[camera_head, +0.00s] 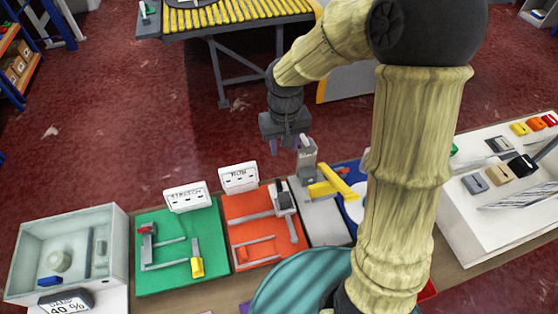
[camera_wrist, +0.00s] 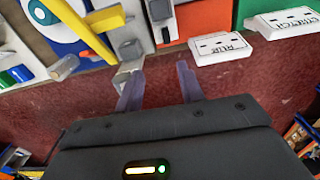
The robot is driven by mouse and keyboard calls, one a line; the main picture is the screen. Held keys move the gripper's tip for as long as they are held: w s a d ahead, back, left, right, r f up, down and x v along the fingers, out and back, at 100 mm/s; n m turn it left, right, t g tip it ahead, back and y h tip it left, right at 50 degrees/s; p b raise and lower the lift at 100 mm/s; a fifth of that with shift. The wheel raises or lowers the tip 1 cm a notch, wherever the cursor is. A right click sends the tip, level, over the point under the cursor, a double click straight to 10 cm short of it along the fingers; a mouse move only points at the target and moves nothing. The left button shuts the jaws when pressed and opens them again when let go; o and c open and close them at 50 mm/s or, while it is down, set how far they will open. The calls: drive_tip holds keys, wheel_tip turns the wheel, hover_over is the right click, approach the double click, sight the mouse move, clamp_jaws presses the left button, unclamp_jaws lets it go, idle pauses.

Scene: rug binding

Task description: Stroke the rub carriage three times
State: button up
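A grey-and-dark block, apparently the rub carriage (camera_head: 284,197), sits at the board's far right, on a rail. In the wrist view the carriage (camera_wrist: 160,12) is at the top centre, and the RUB sign (camera_wrist: 220,48) is right of it. My gripper (camera_head: 286,146) hangs beyond the table's far edge, apart from the carriage. In the wrist view my gripper (camera_wrist: 160,88) has its two purple fingers spread, with nothing between them.
A grey upright block (camera_head: 307,157) and yellow bars (camera_head: 333,183) stand close right of my gripper. A green board (camera_head: 178,250) with a STRETCH sign (camera_head: 187,195) lies left of the orange one. A pale tray (camera_head: 118,245) is farther left. Red floor lies beyond.

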drive_tip(key=s+d+r+m+t, duration=0.1)
drive_tip(key=s+d+m+t, duration=0.1)
drive_tip(key=s+d, duration=0.8)
drive_tip(key=shift+r, duration=0.3)
drive_tip(key=shift+d, duration=0.1)
